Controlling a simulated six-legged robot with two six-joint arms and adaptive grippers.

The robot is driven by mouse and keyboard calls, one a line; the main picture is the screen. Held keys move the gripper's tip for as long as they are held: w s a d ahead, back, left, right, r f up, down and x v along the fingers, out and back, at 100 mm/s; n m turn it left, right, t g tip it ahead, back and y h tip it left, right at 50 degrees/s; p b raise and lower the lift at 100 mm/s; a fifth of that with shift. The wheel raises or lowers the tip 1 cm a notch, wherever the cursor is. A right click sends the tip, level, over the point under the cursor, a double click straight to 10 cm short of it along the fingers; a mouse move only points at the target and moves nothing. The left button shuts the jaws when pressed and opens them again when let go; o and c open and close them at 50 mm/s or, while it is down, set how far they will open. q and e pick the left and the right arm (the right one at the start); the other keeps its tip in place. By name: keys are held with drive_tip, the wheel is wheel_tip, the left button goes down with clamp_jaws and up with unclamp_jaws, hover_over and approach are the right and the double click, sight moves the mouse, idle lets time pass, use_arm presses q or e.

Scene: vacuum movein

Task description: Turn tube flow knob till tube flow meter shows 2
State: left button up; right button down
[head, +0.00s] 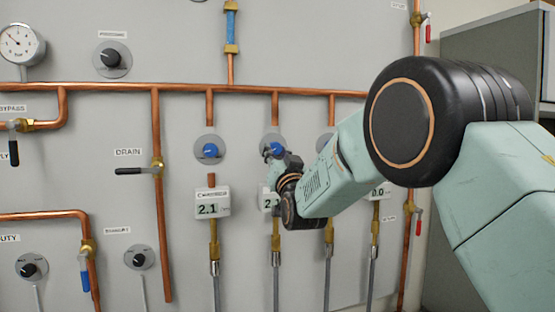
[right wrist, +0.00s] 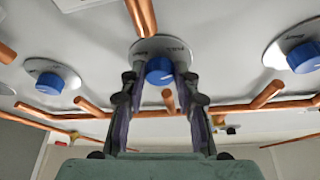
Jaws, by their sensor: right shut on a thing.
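My right gripper (head: 274,158) is shut on a blue flow knob (head: 276,143), the second from the left in the row of knobs. In the right wrist view the two fingers stand on either side of this blue knob (right wrist: 159,70), on a round grey plate. The flow meter (head: 265,199) below that knob is partly covered by my right arm; its visible digits look like 2.1, but the last is partly cut off. The knob's label is too small to read surely. My left gripper is not in view.
A neighbouring blue knob (head: 210,150) sits to the left, above a meter (head: 212,203) reading 2.1. A meter at right (head: 380,190) reads about 0.0, partly hidden. Copper pipes (head: 158,200) and valve levers (head: 133,171) stand out from the grey panel.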

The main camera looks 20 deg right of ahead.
drive_tip(key=shift+r, duration=0.15)
drive_tip(key=c, duration=1)
unclamp_jaws()
drive_tip(key=shift+v, duration=6.1)
drive_tip(key=shift+w, duration=0.1)
